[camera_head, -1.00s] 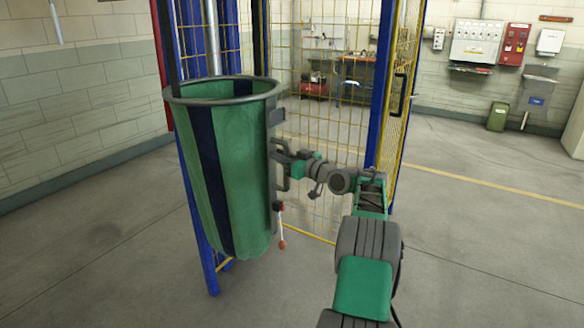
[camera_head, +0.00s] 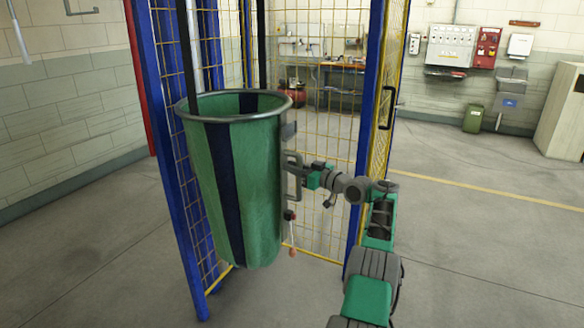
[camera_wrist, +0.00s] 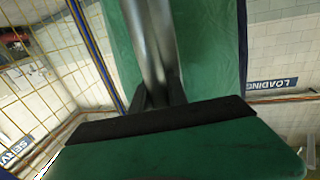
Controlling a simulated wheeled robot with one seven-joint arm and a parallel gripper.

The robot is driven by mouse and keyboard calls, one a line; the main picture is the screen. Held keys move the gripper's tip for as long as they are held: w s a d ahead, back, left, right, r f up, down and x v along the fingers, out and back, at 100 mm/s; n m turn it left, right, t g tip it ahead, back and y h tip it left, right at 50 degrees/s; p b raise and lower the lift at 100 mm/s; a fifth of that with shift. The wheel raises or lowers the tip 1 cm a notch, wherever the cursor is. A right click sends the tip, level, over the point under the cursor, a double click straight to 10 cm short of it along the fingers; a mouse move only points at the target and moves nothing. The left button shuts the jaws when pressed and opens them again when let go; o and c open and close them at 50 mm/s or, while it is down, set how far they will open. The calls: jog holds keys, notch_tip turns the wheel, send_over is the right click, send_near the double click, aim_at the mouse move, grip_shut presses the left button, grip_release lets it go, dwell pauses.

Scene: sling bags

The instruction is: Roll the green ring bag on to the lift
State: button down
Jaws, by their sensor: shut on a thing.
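The green ring bag (camera_head: 262,190) hangs upright, open at the top, with a dark blue stripe and a grey ring rim (camera_head: 200,118). Two dark straps run up from its rim. A grey handle (camera_head: 291,186) stands on its right side. My gripper (camera_head: 303,172) is shut on this handle, with my arm reaching from the lower right. The wrist view shows the grey metal bar (camera_wrist: 156,45) between my dark fingers, with the green cloth (camera_wrist: 212,50) behind it. A blue-framed cage with yellow mesh (camera_head: 330,130), possibly the lift, stands behind and beside the bag. The bag's bottom is clear of the floor.
A blue post (camera_head: 177,200) stands close at the bag's left, and another blue post (camera_head: 370,150) stands behind my arm. A small lever with a red tip (camera_head: 292,250) hangs below the handle. Open floor (camera_head: 480,260) lies to the right. Wall panels and a green bin (camera_head: 473,118) are far back.

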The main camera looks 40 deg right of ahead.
jog(key=c, duration=1.6)
grip_release()
jog(key=shift+a, duration=0.15)
jog(key=shift+o, duration=0.2)
jog(key=b+v, duration=0.2)
jog(key=v, duration=0.5)
jog(key=shift+s, duration=0.35)
